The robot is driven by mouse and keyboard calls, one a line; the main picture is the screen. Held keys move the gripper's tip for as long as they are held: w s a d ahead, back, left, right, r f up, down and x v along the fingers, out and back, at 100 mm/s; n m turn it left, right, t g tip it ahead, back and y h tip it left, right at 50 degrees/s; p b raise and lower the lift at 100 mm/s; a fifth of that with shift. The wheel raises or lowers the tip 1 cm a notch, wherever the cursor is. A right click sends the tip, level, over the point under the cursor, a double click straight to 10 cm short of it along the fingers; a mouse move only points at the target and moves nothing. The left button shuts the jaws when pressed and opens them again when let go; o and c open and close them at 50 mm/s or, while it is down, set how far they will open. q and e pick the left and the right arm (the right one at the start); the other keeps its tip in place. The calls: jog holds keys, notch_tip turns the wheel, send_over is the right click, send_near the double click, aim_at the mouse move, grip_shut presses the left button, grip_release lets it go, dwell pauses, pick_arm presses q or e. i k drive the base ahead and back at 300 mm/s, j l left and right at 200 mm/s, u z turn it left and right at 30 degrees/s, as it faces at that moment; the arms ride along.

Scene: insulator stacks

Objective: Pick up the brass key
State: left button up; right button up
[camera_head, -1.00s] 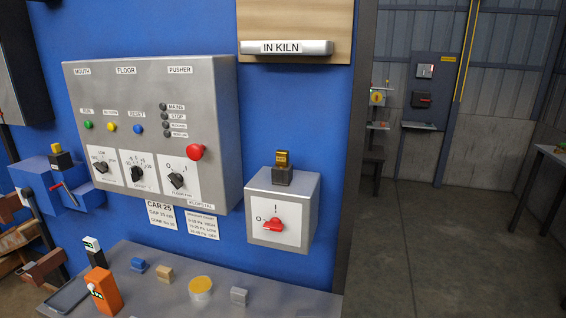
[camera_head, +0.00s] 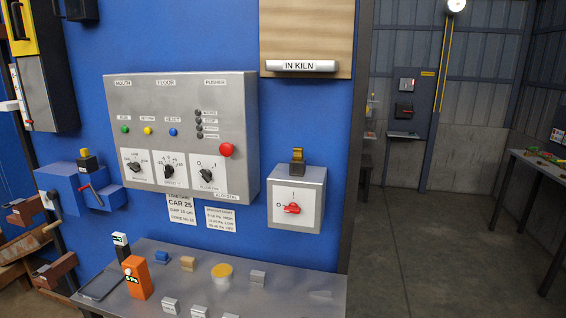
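A small brass-coloured piece (camera_head: 298,154) stands upright in a dark holder on top of the grey switch box (camera_head: 311,182). It looks like the brass key, but it is too small to make out its shape fully. The switch box has a red rotary handle (camera_head: 292,208) on its front. A similar piece with a yellow top (camera_head: 84,153) stands on the blue block at the left, and I cannot tell what it is. Neither of my grippers shows in the head view.
A grey control panel (camera_head: 150,96) hangs on the blue wall. Below it, a metal bench (camera_head: 185,270) holds an orange device (camera_head: 137,278), a yellow-topped disc (camera_head: 221,272) and small blocks. Open floor (camera_head: 430,250) lies right; a side table (camera_head: 545,170) stands at the right edge.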

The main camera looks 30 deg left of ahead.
aim_at(298, 152)
jog(key=u, duration=2.1)
jog(key=l+u, duration=0.15)
jog(key=l, duration=0.4)
jog(key=l+u, duration=0.15)
jog(key=l, duration=0.35)
jog(key=l+u, duration=0.15)
jog(key=l, duration=0.4)
jog(key=k+l+u, duration=0.2)
jog(key=l, duration=0.3)
jog(key=l+u, duration=0.15)
jog(key=l, duration=0.4)
